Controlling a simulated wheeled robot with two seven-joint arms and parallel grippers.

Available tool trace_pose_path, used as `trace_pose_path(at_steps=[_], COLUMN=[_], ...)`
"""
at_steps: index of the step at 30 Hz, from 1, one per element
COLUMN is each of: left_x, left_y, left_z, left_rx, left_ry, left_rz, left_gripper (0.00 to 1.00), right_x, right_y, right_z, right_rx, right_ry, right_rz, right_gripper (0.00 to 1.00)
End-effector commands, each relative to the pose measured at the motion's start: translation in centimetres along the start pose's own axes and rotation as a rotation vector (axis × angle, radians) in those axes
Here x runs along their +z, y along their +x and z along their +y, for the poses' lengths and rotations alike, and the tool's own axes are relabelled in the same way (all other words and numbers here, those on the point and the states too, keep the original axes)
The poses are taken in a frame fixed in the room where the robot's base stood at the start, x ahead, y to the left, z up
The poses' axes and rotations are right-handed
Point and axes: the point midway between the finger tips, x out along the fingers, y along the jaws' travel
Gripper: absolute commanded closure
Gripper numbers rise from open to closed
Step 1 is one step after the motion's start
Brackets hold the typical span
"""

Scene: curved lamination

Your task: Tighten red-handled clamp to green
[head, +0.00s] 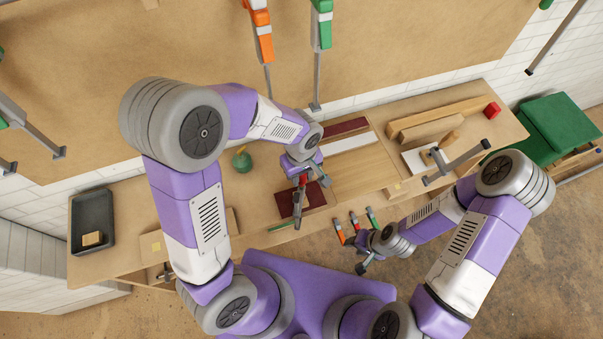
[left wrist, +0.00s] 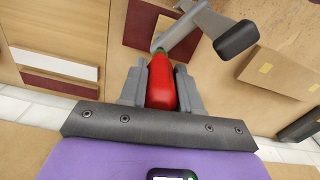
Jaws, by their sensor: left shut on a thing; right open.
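The red-handled clamp shows in the head view over the dark red panel (head: 285,205) on the workbench. Its grey metal bar (head: 298,208) points toward the bench's front edge. My left gripper (head: 303,181) is shut on its red handle. In the left wrist view the red handle (left wrist: 162,85) lies between both fingers of my left gripper (left wrist: 161,88). A small green part shows at the handle's far end, beside the grey clamp bar (left wrist: 185,35) with a dark pad. My right gripper (head: 366,262) is open and empty, low in front of the bench.
Several coloured handles (head: 354,220) stand at the bench front, close to my right gripper. A green round object (head: 241,161) and a dark tray (head: 92,235) are on the left.

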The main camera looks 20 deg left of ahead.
Motion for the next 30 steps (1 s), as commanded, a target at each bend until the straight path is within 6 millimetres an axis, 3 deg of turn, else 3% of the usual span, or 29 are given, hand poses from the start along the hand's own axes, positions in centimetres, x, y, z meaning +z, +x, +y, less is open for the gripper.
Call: trace_pose_path(at_steps=[14,30], left_x=[0.0,0.0], left_y=[0.0,0.0], left_z=[0.0,0.0], left_rx=[0.002,0.002], left_ry=[0.139,0.631], left_rz=[-0.001,-0.003], left_gripper=[0.98,0.98], right_x=[0.0,0.0], right_y=[0.3,1.1], right_z=[0.1,0.4], right_rx=[0.000,0.000], right_ry=[0.000,0.000], right_rz=[0.000,0.000], right_gripper=[0.57,0.57])
